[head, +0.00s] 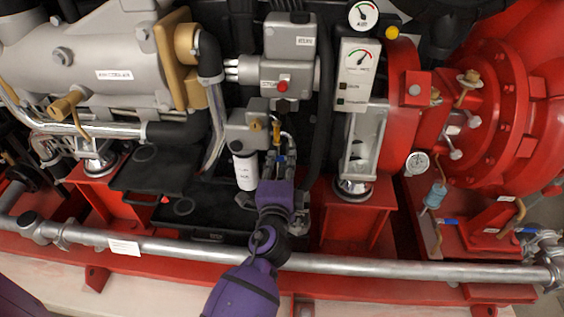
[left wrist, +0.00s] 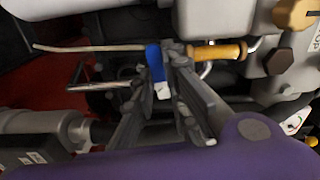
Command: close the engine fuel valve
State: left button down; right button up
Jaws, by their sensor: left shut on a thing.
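The engine fuel valve shows as a small blue handle (head: 281,158) among dark pipework, below a brass fitting, in the head view. In the left wrist view the blue handle (left wrist: 154,62) stands roughly upright with a pale lower end, beside a brass cylinder (left wrist: 217,52). My left gripper (head: 281,170) reaches up to it from below. In the left wrist view its fingers (left wrist: 165,76) are closed on the blue handle at the tips. The valve body is mostly hidden behind the fingers. My right gripper is not in view.
A white filter canister (head: 246,171) hangs just left of my left gripper. A grey pipe (head: 380,267) runs across the front, below the gripper. A gauge panel (head: 357,75) stands to the right. Black trays (head: 150,172) lie to the left.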

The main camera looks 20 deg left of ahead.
pick_arm(q)
jog(key=c, duration=1.7)
grip_release()
jog(key=shift+c, duration=0.2)
jog(key=v, duration=0.8)
